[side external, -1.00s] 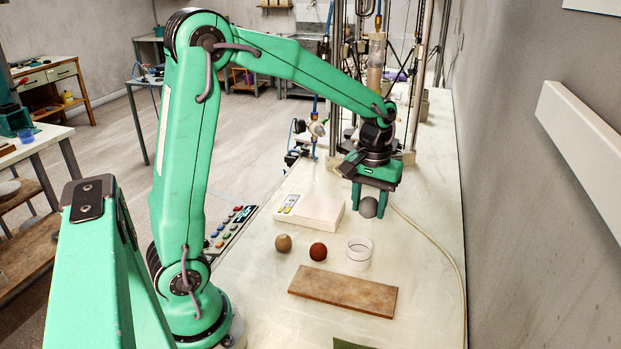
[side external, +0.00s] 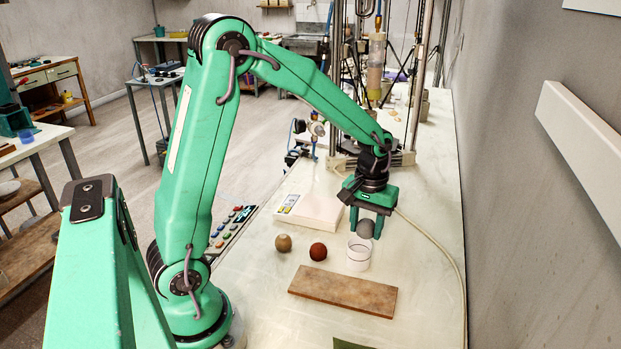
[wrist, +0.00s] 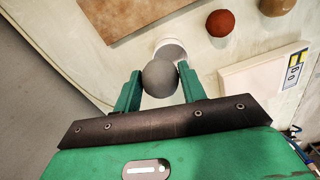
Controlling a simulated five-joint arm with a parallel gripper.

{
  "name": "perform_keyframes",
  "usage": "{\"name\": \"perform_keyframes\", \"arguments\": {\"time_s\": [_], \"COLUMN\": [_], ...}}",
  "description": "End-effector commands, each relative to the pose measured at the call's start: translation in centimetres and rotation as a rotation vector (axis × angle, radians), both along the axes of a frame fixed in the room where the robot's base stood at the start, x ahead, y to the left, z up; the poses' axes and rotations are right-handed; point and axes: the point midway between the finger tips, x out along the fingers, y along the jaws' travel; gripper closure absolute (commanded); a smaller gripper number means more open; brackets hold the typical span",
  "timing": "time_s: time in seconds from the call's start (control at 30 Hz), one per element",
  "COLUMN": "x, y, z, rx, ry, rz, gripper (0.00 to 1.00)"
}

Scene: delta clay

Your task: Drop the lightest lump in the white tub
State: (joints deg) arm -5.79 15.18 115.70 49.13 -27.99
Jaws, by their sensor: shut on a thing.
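My gripper (side external: 367,222) is shut on a grey lump (side external: 365,229). The grey lump also shows between the two green fingers in the wrist view (wrist: 160,79). The white tub (side external: 358,257) stands on the bench just below and slightly left of the lump in the side view. In the wrist view the tub (wrist: 171,47) is partly hidden behind the lump. A red-brown lump (side external: 318,251) and a tan lump (side external: 283,243) sit on the bench left of the tub. The pictures do not show which lump is lightest.
A white scale (side external: 311,212) with a small display lies behind the lumps. A flat brown board (side external: 343,290) lies in front of the tub. A thin hose (side external: 440,246) runs along the bench's right side. A keypad (side external: 233,228) sits at the left edge.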

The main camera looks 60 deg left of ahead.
Motion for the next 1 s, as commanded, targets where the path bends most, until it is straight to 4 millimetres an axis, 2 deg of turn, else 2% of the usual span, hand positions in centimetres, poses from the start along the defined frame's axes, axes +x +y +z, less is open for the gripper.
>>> {"name": "perform_keyframes", "arguments": {"time_s": [0.3,0.33,0.43,0.47,0.8,1.0], "x": [0.0,0.0,0.0,0.0,0.0,0.1], "y": [0.0,0.0,0.0,0.0,0.0,0.0], "z": [-0.2,-0.2,-0.2,-0.2,0.0,1.2], "rx": [0.000,0.000,0.000,0.000,0.000,0.000], "ry": [0.000,0.000,0.000,0.000,0.000,-0.002], "rz": [0.000,0.000,0.000,0.000,0.000,0.000], "gripper": [0.87,0.55,0.36,0.34,0.34,0.34]}}
